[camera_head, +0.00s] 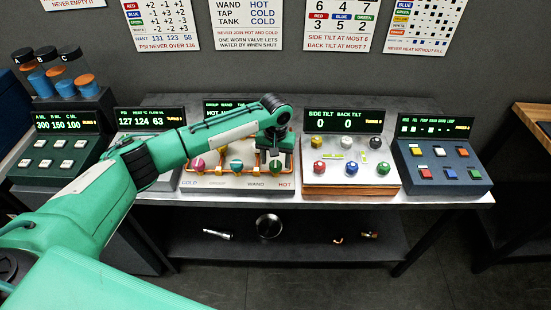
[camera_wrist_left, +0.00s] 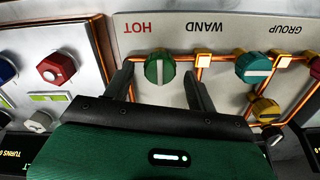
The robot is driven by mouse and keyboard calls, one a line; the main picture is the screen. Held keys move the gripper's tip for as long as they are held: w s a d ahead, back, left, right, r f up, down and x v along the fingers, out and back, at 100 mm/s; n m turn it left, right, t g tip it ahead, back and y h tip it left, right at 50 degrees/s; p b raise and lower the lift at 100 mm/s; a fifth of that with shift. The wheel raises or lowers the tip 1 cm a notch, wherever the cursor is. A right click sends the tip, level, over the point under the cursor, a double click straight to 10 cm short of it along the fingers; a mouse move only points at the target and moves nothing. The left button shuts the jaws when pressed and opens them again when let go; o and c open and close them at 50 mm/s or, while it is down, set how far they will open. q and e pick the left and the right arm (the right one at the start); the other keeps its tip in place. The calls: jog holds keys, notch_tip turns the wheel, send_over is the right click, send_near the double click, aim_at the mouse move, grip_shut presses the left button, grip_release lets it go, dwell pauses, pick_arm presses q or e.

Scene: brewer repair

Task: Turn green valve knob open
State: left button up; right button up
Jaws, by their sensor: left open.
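The green valve knob (camera_wrist_left: 153,69) has a pale bar across its face, upright in the left wrist view. It sits on a light panel by the word HOT, with orange pipe beside it. My left gripper (camera_wrist_left: 160,73) is open, with one finger on each side of the knob and a gap showing on both sides. In the head view my left gripper (camera_head: 276,158) points down at the right end of the valve panel (camera_head: 235,186) and largely covers the green knob. My right gripper is not in view.
A teal knob (camera_wrist_left: 253,68) and a yellow knob (camera_wrist_left: 264,108) are close by on the same panel. Right of it in the head view stands a tilt panel (camera_head: 350,190) with coloured knobs, then a dark button panel (camera_head: 442,170). Loose parts lie on the lower shelf.

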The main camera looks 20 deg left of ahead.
pick_arm(q)
jog(key=shift+f, duration=0.8)
jog(key=c, duration=1)
